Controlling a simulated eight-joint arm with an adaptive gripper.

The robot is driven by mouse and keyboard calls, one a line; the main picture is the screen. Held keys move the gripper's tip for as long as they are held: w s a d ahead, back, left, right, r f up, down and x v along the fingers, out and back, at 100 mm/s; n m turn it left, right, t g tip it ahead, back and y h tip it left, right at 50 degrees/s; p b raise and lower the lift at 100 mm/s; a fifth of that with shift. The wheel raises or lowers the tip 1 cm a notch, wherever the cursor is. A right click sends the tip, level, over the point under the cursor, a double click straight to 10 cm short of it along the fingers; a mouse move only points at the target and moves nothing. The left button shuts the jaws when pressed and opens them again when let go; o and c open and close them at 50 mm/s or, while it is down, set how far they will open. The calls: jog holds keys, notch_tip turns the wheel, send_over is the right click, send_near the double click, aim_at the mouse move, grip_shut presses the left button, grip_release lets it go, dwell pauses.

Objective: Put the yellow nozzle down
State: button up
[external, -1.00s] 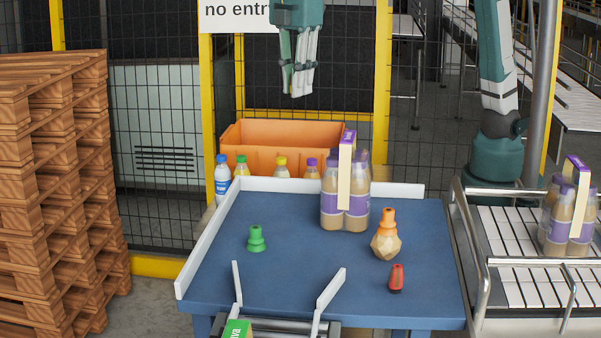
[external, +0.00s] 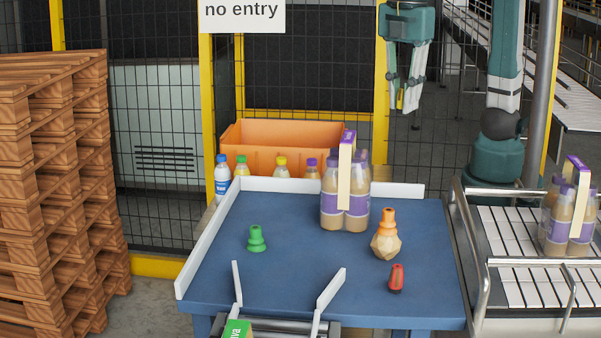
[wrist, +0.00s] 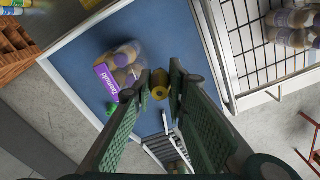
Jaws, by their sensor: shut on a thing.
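My gripper (external: 406,104) is high above the floor, behind and to the right of the blue table (external: 300,275), pointing down. In the wrist view its two dark green fingers close on the yellow nozzle (wrist: 160,90), which sits between the fingertips. In the external view the nozzle is mostly hidden by the fingers. On the table stand a green nozzle (external: 257,239), a red nozzle (external: 396,279) and an orange nozzle (external: 388,218) on top of a faceted wooden-looking piece (external: 386,246).
A pack of bottles (external: 332,205) stands at the table's back. White rails (external: 395,189) edge the back and left. An orange crate (external: 285,139) and several bottles (external: 222,176) are behind. A conveyor (external: 515,282) with another pack is right. The table's middle is clear.

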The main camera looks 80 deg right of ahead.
notch_tip(320, 180, down, 17)
jog(key=shift+w+f, duration=0.15)
jog(key=shift+w, duration=0.05)
dwell(0.4)
jog(key=shift+f, duration=2.9)
jog(key=shift+f, duration=0.1)
jog(key=shift+f, duration=2)
jog(key=shift+f, duration=0.2)
jog(key=o, duration=0.9)
jog(key=shift+r, duration=0.2)
